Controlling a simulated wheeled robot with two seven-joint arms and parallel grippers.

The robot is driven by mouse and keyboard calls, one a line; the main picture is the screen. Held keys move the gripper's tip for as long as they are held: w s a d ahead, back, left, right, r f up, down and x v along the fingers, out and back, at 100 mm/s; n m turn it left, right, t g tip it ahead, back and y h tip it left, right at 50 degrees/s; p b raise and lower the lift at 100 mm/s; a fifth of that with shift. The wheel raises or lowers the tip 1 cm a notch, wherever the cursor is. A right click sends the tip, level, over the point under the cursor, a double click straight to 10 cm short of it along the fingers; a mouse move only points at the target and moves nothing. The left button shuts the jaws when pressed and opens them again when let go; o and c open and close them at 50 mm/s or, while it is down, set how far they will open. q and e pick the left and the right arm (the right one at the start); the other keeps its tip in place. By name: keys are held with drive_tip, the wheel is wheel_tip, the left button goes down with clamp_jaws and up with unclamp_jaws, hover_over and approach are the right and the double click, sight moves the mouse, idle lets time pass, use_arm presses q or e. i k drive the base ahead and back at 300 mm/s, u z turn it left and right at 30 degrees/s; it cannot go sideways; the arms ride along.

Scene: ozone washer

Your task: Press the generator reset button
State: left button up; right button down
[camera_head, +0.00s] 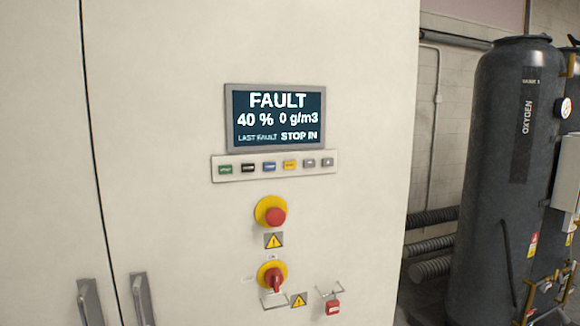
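A pale generator cabinet (170,150) fills most of the head view. Its display (278,116) reads FAULT, 40 %, 0 g/m3 and LAST FAULT STOP IN. Below the display is a button strip (218,177) with a green button (225,169), a black button (248,168), a blue button (269,166), a yellow button (290,165) and two grey buttons (309,163) at the right. The labels are too small to read surely, so I cannot tell which is reset. Neither of my grippers is in view.
Below the strip are a red mushroom button (276,216) on a yellow disc and a red rotary switch (274,280) on yellow. A red padlock (332,306) hangs beside it. Door handles (142,297) stick out lower left. A dark OXYGEN tank (500,190) stands right.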

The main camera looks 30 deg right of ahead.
sight(288, 165)
drive_tip(key=z, duration=0.55)
drive_tip(key=k, duration=0.65)
drive_tip(key=z, duration=1.15)
drive_tip(key=i, duration=1.45)
drive_tip(key=u, duration=0.7)
